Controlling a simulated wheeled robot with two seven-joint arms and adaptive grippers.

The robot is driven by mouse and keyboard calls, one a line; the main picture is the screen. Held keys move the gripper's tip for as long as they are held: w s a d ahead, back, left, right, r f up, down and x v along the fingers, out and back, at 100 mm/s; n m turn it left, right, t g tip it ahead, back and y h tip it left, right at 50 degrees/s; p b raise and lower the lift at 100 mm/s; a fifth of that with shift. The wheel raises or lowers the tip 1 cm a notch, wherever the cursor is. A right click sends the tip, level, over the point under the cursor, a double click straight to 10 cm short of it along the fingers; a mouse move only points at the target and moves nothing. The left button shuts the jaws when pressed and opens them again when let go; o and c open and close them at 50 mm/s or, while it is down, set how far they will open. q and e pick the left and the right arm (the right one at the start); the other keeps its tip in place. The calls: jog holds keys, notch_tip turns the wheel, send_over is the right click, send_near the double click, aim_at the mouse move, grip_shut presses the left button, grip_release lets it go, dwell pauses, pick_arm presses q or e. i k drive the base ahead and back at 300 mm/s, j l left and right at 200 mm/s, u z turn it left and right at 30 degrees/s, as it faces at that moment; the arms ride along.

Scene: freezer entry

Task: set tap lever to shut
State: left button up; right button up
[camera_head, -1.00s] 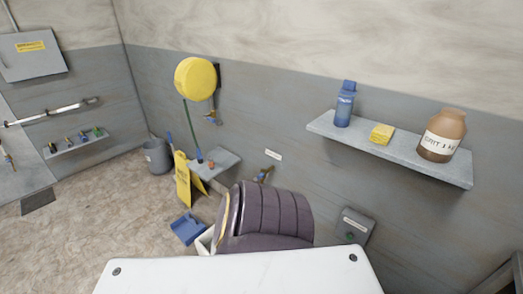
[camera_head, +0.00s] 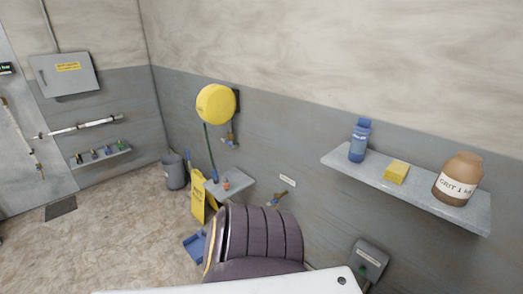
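A small brass-coloured tap (camera_head: 276,199) is on the grey wall, below a white label (camera_head: 287,180) and just above the dark padded thing. Its lever is too small for me to tell its position. A second brass fitting (camera_head: 231,139) hangs under the yellow hose reel (camera_head: 215,104), with a green hose running down beside it. I cannot tell from the view which fitting has the lever of the task. Neither of my grippers is in view.
A dark purple ribbed padded thing (camera_head: 262,238) stands in front of the tap. A yellow floor sign (camera_head: 197,202), low grey shelf (camera_head: 237,184) and bucket (camera_head: 174,171) are left of it. A wall shelf (camera_head: 470,215) holds bottles at right. Floor (camera_head: 110,230) is clear at left.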

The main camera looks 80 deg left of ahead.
aim_at(275, 201)
jog(key=i+u, duration=0.2)
jog(key=u, duration=2.55)
